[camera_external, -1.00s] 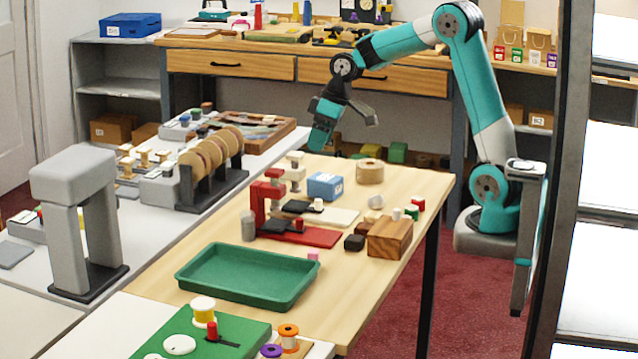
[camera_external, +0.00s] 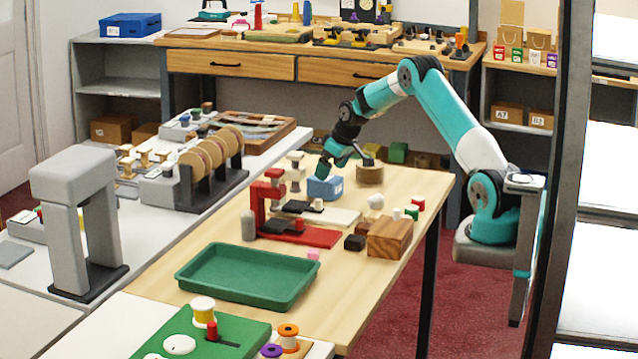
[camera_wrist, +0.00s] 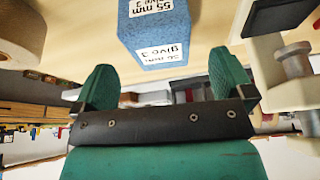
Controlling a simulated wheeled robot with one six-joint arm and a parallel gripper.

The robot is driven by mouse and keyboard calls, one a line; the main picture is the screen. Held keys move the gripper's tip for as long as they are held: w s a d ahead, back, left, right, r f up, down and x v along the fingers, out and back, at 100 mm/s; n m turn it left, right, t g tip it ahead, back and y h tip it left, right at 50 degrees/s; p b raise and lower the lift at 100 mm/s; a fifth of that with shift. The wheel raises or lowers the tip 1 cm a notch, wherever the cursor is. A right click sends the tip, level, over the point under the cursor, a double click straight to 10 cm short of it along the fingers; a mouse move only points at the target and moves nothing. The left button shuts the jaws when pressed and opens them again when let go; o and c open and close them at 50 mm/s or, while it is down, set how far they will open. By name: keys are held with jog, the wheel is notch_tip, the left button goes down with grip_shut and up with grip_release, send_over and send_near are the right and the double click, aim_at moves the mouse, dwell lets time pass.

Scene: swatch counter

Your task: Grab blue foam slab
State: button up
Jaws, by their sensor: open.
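The blue foam slab (camera_external: 325,187) is a speckled blue block with white labels, lying on the wooden table beside the red press. In the wrist view the slab (camera_wrist: 152,38) shows at the top centre, with "55 mm" and "give 3" printed on its labels. My gripper (camera_wrist: 158,82) has its two green fingers spread wide, with the slab ahead of the gap and nothing between them. In the external view my gripper (camera_external: 342,163) is at the slab, just above or behind it; whether it touches cannot be told.
A red press (camera_external: 266,208) stands left of the slab, with a grey-white spindle stand (camera_external: 296,172) close by. A tan roll (camera_external: 369,173) is to the right. A wooden block (camera_external: 390,237) and a green tray (camera_external: 248,298) are nearer the front.

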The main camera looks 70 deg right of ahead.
aim_at(323, 184)
jog(key=p+x, duration=0.1)
jog(key=x, duration=0.5)
jog(key=shift+w+f, duration=0.15)
jog(key=shift+w, duration=0.05)
jog(key=shift+c, duration=0.2)
jog(key=c, duration=1)
